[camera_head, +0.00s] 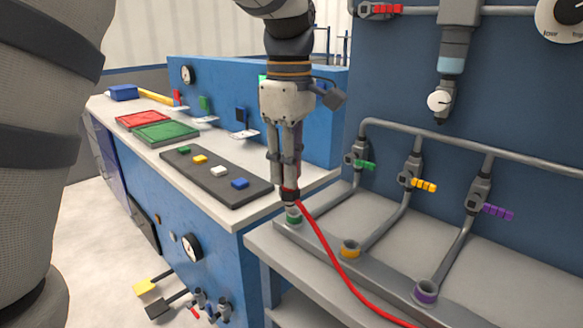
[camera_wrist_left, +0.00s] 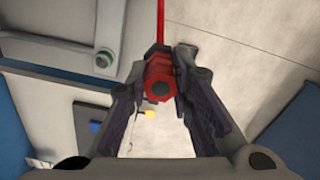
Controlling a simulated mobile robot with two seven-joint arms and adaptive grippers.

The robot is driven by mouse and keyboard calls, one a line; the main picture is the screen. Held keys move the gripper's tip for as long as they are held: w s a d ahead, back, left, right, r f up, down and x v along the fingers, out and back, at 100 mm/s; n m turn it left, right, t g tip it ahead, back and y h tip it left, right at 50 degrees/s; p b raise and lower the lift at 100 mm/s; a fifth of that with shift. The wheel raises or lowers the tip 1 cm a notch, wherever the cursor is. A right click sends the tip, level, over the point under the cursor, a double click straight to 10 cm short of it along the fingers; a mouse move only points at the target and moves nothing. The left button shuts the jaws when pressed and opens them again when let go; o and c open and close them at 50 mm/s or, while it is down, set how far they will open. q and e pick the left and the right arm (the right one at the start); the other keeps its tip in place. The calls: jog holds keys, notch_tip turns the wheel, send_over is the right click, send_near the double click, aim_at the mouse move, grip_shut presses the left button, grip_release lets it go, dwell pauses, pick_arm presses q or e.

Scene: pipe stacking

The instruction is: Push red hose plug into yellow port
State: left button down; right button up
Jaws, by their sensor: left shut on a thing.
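My left gripper (camera_head: 289,192) points down with its fingers closed on the red hose plug. The plug (camera_wrist_left: 158,90) shows as a red hexagonal piece between the fingertips in the left wrist view, with open floor behind it. The red hose (camera_head: 334,260) trails from it down to the right in the head view. In the head view, the gripper tip overlaps the green port (camera_head: 293,217); I cannot tell the exact gap. The yellow port (camera_head: 350,248) is empty, to the right of the gripper and apart from it. My right gripper is out of view.
The purple port (camera_head: 426,292) sits farther right on the same grey bench rail. Pipes with green, yellow (camera_head: 424,185) and purple valve handles rise behind the ports. A dark tray (camera_head: 216,177) with small coloured blocks lies on the left counter.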

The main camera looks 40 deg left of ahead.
pick_arm(q)
jog(key=shift+w+r, duration=0.1)
jog(key=shift+r, duration=3.9)
